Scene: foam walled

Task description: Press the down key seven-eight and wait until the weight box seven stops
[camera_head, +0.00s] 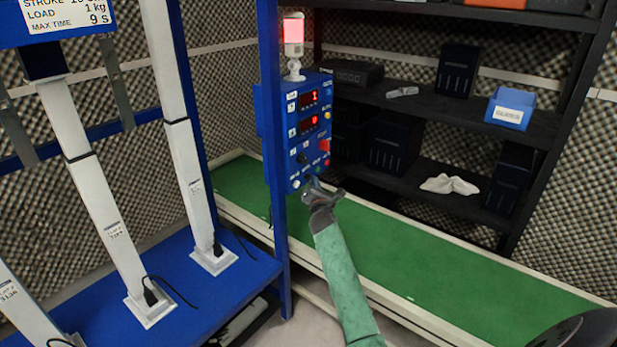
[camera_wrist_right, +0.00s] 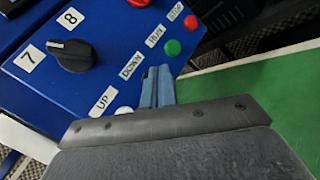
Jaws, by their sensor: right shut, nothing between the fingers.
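The blue control box (camera_head: 275,130) is fixed to a blue post, with a red-lit lamp on top and two red digit displays. My right gripper (camera_head: 318,187) is shut and empty at the box's lower edge. In the right wrist view its blue-grey fingertips (camera_wrist_right: 158,86) are at the key row, beside the DOWN label (camera_wrist_right: 131,66). The down key is hidden behind the fingers; I cannot tell whether it is pressed in. The white UP key (camera_wrist_right: 124,111) and a black selector knob (camera_wrist_right: 70,55) near labels 7 and 8 show. Weight box seven cannot be identified. My left gripper is out of view.
The green RUN key (camera_wrist_right: 172,47) and red STOP key (camera_wrist_right: 190,22) are close beside the fingers. White columns (camera_head: 105,215) stand on a blue base (camera_head: 200,295) at left. A green bench (camera_head: 430,270) runs below a dark shelf (camera_head: 440,105) with boxes.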

